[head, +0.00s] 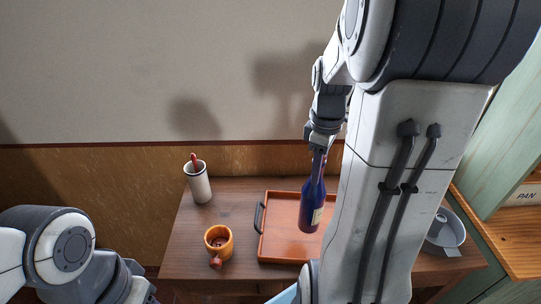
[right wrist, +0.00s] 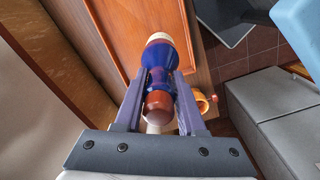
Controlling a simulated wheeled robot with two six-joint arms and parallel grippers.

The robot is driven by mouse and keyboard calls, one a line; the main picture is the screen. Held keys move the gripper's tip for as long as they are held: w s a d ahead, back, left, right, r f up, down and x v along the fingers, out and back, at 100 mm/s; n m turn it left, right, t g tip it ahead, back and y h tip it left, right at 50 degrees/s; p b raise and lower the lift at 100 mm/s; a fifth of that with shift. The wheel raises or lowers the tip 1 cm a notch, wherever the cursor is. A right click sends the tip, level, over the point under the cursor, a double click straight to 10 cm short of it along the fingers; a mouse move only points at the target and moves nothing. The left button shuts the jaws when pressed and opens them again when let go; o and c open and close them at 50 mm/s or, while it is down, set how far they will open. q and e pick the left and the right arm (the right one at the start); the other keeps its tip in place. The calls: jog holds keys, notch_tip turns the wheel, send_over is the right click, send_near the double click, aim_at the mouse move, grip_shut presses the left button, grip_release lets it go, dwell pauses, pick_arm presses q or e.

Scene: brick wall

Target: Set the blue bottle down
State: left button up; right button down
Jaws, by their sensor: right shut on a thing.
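The blue bottle (head: 313,207) has a pale label and a dark red top. My right gripper (head: 320,148) is shut on its neck from above, and the bottle hangs nearly upright. In the head view the bottle shows against the orange tray (head: 280,244); I cannot tell whether its base touches the tray. In the right wrist view the bottle (right wrist: 161,65) sits between the two fingers of the gripper (right wrist: 162,88), with its dark red top towards the camera. My left arm comes in at the lower left of the head view, but its gripper is out of sight.
The tray, with a dark handle, lies on a brown wooden table (head: 245,190). An orange mug (head: 219,241) stands left of the tray, and a white cup (head: 199,184) holding a reddish thing stands behind it. A grey pan (head: 446,232) is at the right, partly behind my arm.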

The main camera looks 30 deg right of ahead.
jog(key=w+f+p, duration=0.2)
jog(key=w+f, duration=0.4)
jog(key=f, duration=0.1)
jog(key=shift+a+f+p, duration=0.25)
jog(key=shift+p, duration=0.15)
jog(key=shift+c, duration=2.3)
grip_release()
jog(key=shift+s, duration=0.1)
